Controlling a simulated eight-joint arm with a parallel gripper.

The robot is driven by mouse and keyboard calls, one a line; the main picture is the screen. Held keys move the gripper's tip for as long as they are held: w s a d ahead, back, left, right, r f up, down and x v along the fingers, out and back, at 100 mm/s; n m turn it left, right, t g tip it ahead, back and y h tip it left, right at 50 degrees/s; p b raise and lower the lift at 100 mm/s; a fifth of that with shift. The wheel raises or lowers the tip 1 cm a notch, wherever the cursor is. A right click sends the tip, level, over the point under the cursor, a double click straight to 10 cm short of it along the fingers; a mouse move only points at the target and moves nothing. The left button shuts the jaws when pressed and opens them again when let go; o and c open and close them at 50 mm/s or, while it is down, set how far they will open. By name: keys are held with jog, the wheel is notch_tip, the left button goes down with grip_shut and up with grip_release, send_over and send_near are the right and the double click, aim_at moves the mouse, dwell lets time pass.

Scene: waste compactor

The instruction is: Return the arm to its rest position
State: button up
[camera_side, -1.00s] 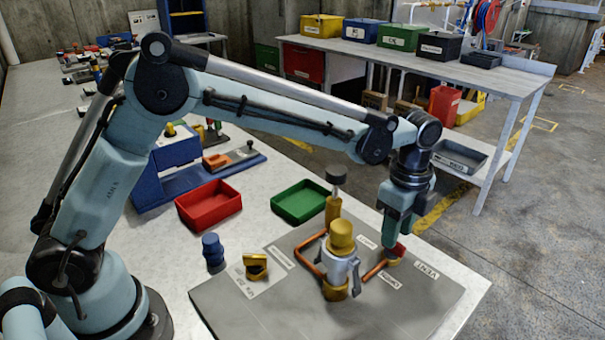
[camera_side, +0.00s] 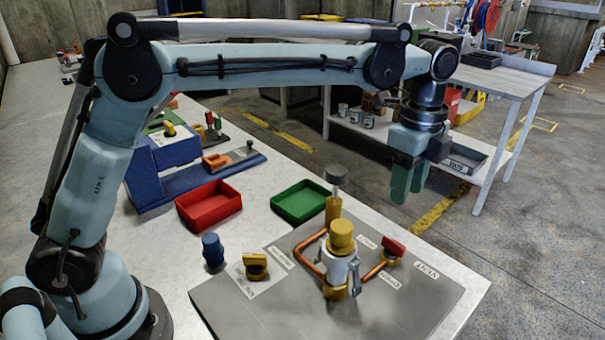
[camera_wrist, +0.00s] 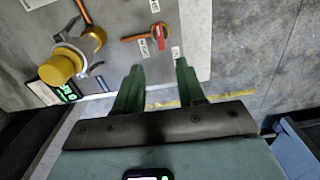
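My gripper (camera_side: 407,192) is raised in the air above and beyond the far right edge of the grey board (camera_side: 405,312). In the wrist view my gripper (camera_wrist: 158,75) shows two green fingers spread apart with nothing between them. The red-handled valve (camera_side: 392,248) stands on the board below the gripper, clear of it; it also shows in the wrist view (camera_wrist: 159,36). The yellow-capped silver fitting (camera_side: 341,262) stands on the board between copper pipes.
A red tray (camera_side: 209,205) and a green tray (camera_side: 300,202) lie on the bench behind the board. A grey shelf table (camera_side: 510,80) is behind my arm. Bare floor lies right.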

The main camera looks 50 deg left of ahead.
jog(key=s+a+r+n+t, duration=0.3)
jog(key=s+a+n, duration=0.4)
jog(key=a+n, duration=0.3)
jog(key=s+a+f+n+t, duration=0.4)
jog(key=s+a+f+n, duration=0.2)
jog(key=s+a+n, duration=0.2)
jog(key=shift+s+f, duration=0.15)
jog(key=shift+s, duration=0.65)
